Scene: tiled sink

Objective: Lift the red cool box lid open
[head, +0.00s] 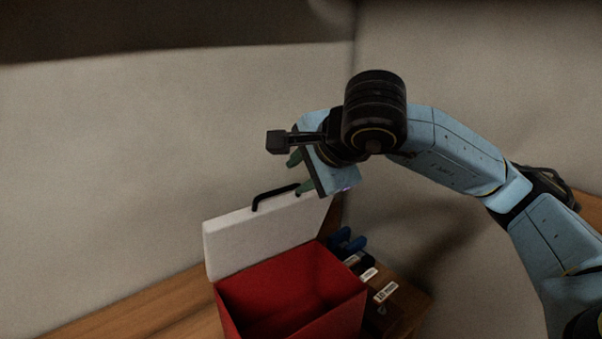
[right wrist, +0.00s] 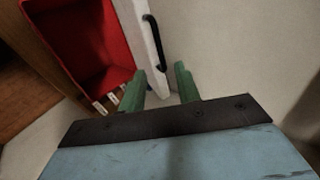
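The red cool box (head: 338,312) stands at the bottom of the head view, its red inside showing. Its white lid (head: 262,236) stands raised, nearly upright, along the back edge, with a black handle (head: 275,195) on its top edge. My right gripper (head: 299,173) is at the lid's upper right, beside the handle. In the right wrist view its two green fingers (right wrist: 160,78) are apart, and the end of the white lid (right wrist: 143,40) reaches toward the gap between them. I cannot tell whether a finger touches the lid. My left gripper is not in view.
A wooden surface (head: 150,318) lies under the box. Right of the box are several dark items with white labels (head: 386,291) and a blue object (head: 347,241). Pale walls (head: 130,140) stand close behind. The space above the open box is clear.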

